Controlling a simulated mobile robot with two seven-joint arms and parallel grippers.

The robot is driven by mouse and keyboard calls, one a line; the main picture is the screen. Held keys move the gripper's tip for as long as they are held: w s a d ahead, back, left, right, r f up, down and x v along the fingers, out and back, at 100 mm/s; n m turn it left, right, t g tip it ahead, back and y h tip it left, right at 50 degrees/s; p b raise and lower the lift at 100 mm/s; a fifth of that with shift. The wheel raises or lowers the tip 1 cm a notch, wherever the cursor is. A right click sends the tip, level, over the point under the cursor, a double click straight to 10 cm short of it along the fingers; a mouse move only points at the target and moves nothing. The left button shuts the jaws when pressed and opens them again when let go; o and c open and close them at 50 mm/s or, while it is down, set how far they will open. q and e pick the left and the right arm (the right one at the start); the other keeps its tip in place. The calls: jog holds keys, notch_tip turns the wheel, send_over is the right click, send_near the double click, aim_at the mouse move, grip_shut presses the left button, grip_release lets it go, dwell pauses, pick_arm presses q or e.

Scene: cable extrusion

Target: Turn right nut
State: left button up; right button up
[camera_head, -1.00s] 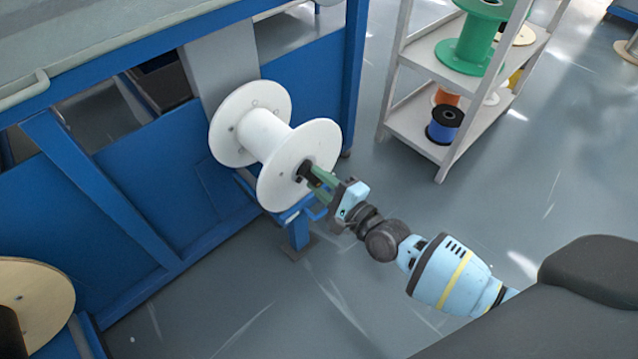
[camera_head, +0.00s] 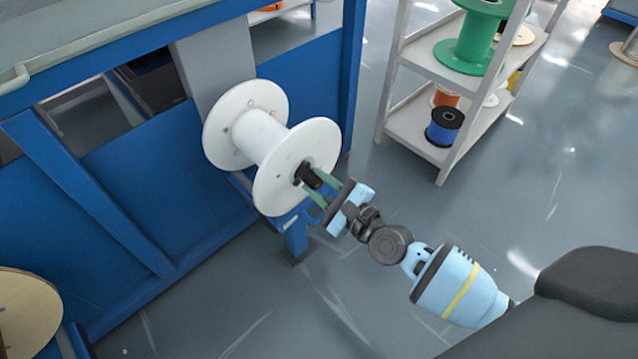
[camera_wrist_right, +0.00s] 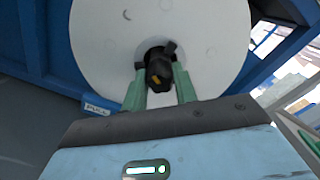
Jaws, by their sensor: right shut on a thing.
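The right nut (camera_head: 309,177) is a black piece at the centre of the near face of a white spool (camera_head: 296,165). In the right wrist view the nut (camera_wrist_right: 159,70) sits between the green fingers, with a small yellow mark on it. My right gripper (camera_head: 319,183) is shut on the nut, one finger on each side. The white spool (camera_wrist_right: 100,50) fills the upper part of the wrist view behind it. My left gripper is not in view.
A blue machine frame (camera_head: 150,150) stands behind and left of the spool. A grey shelf (camera_head: 415,125) with a green spool (camera_head: 470,45) and a blue spool (camera_head: 444,127) is at upper right. A wooden spool (camera_head: 25,310) is at lower left. Open floor lies between.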

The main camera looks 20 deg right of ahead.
jog(key=o, duration=1)
jog(key=shift+c, duration=0.2)
jog(key=v, duration=0.8)
jog(key=shift+p, duration=0.3)
